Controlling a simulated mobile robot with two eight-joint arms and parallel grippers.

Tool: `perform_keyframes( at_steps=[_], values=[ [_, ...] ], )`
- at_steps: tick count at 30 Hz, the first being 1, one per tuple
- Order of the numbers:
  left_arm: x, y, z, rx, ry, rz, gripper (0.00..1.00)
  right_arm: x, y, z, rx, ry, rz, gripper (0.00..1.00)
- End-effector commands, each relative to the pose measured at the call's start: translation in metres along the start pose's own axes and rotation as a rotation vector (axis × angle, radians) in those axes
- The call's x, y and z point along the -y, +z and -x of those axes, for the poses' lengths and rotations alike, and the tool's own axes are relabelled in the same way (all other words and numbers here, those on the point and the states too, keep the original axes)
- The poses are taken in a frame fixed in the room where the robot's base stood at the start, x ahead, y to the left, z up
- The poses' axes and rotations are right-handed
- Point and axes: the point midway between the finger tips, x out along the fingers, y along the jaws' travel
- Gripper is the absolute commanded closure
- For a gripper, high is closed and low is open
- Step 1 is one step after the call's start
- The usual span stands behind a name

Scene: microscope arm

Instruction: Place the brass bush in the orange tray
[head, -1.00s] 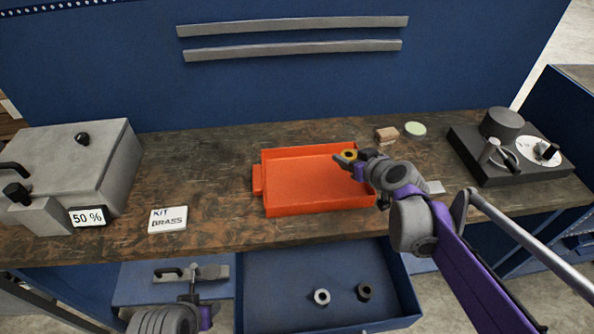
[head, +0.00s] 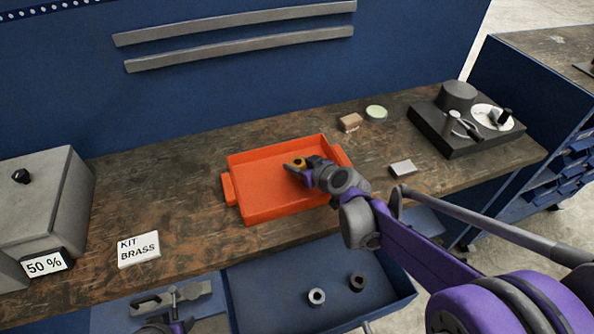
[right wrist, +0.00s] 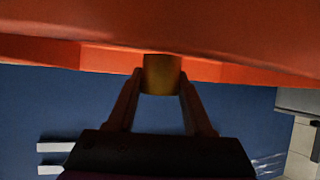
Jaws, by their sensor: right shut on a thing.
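The brass bush (head: 299,162) is a small yellow ring between the fingers of my right gripper (head: 297,168). That gripper is shut on it, over the right part of the orange tray (head: 246,203). In the right wrist view the bush (right wrist: 161,74) sits between both fingertips, with the orange tray (right wrist: 100,55) behind it. I cannot tell its height above the tray floor. The tray stands on the bench and its visible floor is empty.
Below the bench, an open blue drawer (head: 262,296) holds a light ring (head: 316,296) and a dark ring (head: 357,282). A "KIT BRASS" card (head: 138,250) lies left of the tray. A brown block (head: 350,122), green disc (head: 376,113) and black device (head: 447,138) stand right.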

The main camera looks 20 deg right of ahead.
Motion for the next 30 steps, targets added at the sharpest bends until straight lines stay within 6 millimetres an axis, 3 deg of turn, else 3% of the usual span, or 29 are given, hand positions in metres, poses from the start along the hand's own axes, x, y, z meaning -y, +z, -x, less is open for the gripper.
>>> perform_keyframes(
  at_steps=[4,16,17,21,30],
  values=[
    [0.000,0.003,-0.004,0.002,0.000,0.000,0.50,0.000,0.018,-0.010,0.000,0.000,0.000,1.00],
    [0.000,0.004,-0.006,0.002,0.000,0.000,0.50,0.000,0.023,-0.013,0.000,0.000,0.000,1.00],
    [0.000,0.004,-0.006,0.002,0.000,0.000,0.50,0.000,0.023,-0.013,0.000,0.000,0.000,0.45],
    [0.000,0.003,-0.005,0.002,0.000,0.000,0.50,0.000,0.022,-0.012,0.000,0.000,0.000,0.20],
    [0.000,0.003,-0.005,0.002,0.000,0.000,0.50,0.000,0.021,-0.012,0.000,0.000,0.000,0.19]
  ],
)
